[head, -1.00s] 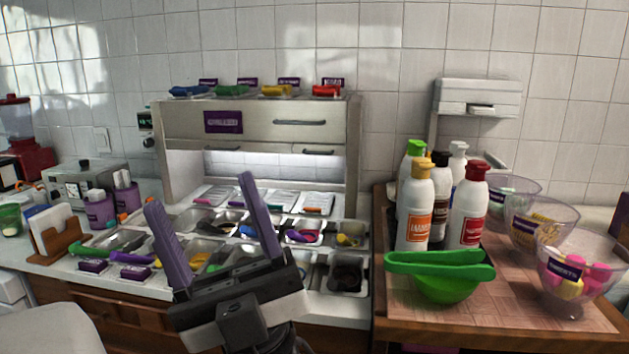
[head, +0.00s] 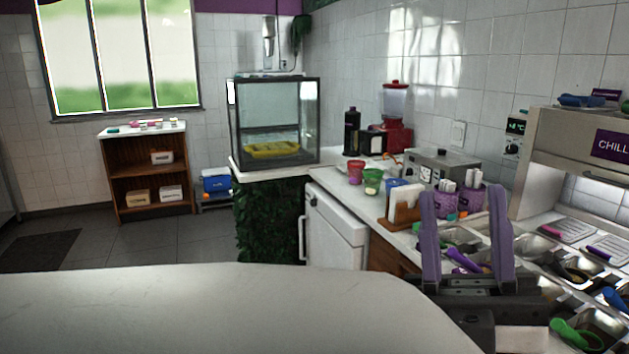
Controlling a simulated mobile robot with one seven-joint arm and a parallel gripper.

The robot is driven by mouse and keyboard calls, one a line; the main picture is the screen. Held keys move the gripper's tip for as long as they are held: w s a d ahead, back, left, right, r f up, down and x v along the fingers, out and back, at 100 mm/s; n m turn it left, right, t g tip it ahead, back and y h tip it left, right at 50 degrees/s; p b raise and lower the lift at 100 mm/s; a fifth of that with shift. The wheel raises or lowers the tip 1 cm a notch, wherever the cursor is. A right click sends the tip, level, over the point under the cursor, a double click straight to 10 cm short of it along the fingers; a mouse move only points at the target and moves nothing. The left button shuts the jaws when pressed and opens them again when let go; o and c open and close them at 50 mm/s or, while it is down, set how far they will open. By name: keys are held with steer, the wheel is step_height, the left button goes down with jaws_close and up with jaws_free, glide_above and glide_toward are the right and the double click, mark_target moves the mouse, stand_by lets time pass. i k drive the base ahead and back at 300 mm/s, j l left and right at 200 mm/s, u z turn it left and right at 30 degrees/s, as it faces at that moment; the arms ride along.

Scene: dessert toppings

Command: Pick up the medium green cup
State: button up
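A green cup (head: 372,184) stands upright on the white counter at the centre right of the head view. A red cup (head: 356,172) is just behind and left of it, and a blue cup (head: 396,188) is on its right. My gripper (head: 463,192) is open and empty, its two purple fingers pointing up, in front of the counter and to the right of the green cup in the picture. The gripper does not cover the green cup.
A napkin holder (head: 403,206) and purple containers (head: 445,202) stand near the cups. Topping trays (head: 570,260) lie at right. A white surface (head: 200,310) fills the lower left foreground. A glass case (head: 275,125) stands at the back.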

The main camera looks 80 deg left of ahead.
mark_target(372, 178)
steer(key=u, duration=2.1)
steer(key=i+u, duration=0.2)
steer(key=i, duration=2.1)
